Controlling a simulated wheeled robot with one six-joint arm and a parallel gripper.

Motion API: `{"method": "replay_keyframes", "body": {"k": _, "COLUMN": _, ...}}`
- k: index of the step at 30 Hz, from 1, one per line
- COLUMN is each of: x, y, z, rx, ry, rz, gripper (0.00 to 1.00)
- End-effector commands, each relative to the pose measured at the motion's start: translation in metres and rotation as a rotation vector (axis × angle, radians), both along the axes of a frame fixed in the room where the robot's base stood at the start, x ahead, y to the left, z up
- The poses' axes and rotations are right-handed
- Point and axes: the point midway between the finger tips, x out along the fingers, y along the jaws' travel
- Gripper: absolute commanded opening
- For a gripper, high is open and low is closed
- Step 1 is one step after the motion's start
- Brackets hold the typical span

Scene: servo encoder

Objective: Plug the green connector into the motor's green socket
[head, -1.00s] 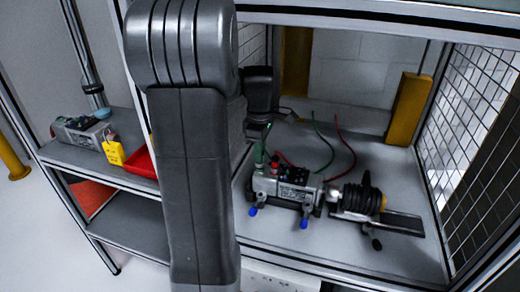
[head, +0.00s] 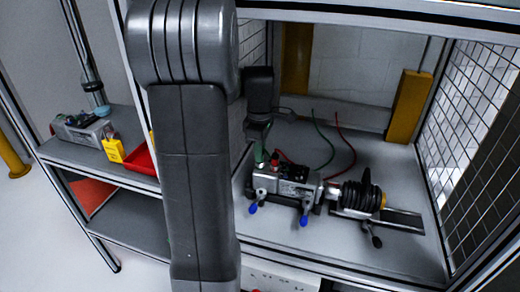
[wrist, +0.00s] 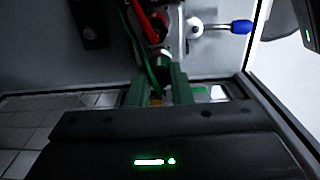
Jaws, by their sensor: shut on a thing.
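The grey motor (head: 285,180) lies on the bench inside the caged cell, left of a black ribbed coupling. My gripper (wrist: 156,75) has its two green-tinted fingers shut on the green connector (wrist: 160,60), and a green cable (wrist: 140,42) runs beside it. In the head view my gripper (head: 261,152) is low over the motor's left end, partly behind my arm. A red plug (wrist: 160,22) stands just beyond the connector on the motor. The green socket is hidden by the connector and fingers, so I cannot tell whether the connector is seated.
A black ribbed coupling (head: 362,197) stands right of the motor. Blue-tipped clamp handles (head: 303,221) stick out in front. Loose green (head: 322,135) and red (head: 351,145) cables rise behind. On the left shelf are another device (head: 82,130), a yellow tag (head: 113,150) and a red tray (head: 141,163).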

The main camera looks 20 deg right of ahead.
Motion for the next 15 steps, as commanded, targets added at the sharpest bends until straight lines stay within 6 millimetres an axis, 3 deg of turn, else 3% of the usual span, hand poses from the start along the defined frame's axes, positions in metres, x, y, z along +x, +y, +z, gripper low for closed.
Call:
{"method": "replay_keyframes", "body": {"k": 7, "x": -0.0001, "y": 0.0001, "z": -0.0009, "rx": 0.000, "ry": 0.000, "rz": 0.000, "gripper": 0.00}}
{"method": "replay_keyframes", "body": {"k": 8, "x": -0.0001, "y": 0.0001, "z": -0.0010, "rx": 0.001, "ry": 0.001, "rz": 0.000, "gripper": 0.21}}
{"method": "replay_keyframes", "body": {"k": 11, "x": -0.0001, "y": 0.0001, "z": -0.0010, "rx": 0.001, "ry": 0.001, "rz": 0.000, "gripper": 0.40}}
{"method": "replay_keyframes", "body": {"k": 15, "x": -0.0001, "y": 0.0001, "z": -0.0010, "rx": 0.001, "ry": 0.001, "rz": 0.000, "gripper": 0.44}}
